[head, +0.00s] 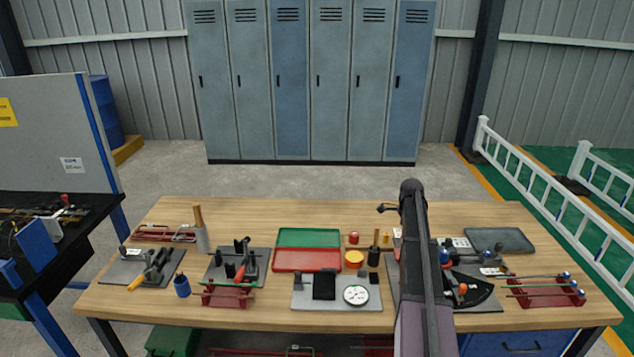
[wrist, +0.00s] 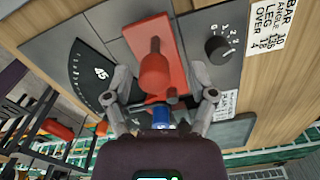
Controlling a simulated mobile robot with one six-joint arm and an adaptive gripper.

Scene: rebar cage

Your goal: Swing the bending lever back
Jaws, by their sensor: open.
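The bending station lies on a grey plate (wrist: 80,32) in the wrist view. It has a red flat part with a red upright grip (wrist: 154,70) and a black angle scale (wrist: 85,78) marked 45. My gripper (wrist: 160,88) is open, its two grey fingers apart on either side of the red part. A blue knob (wrist: 162,117) shows between the fingers, close to my palm; I cannot tell whether anything touches it. In the head view the black scale (head: 474,292) is at the right of the bench, and my arm hides part of the station.
A black dial (wrist: 218,50) and a printed card (wrist: 272,22) lie right of the red part. A red rack with rods (head: 545,292) stands right of the station. A dark grey tray (head: 500,240) lies behind it. Green and red trays (head: 308,238) lie mid-bench.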

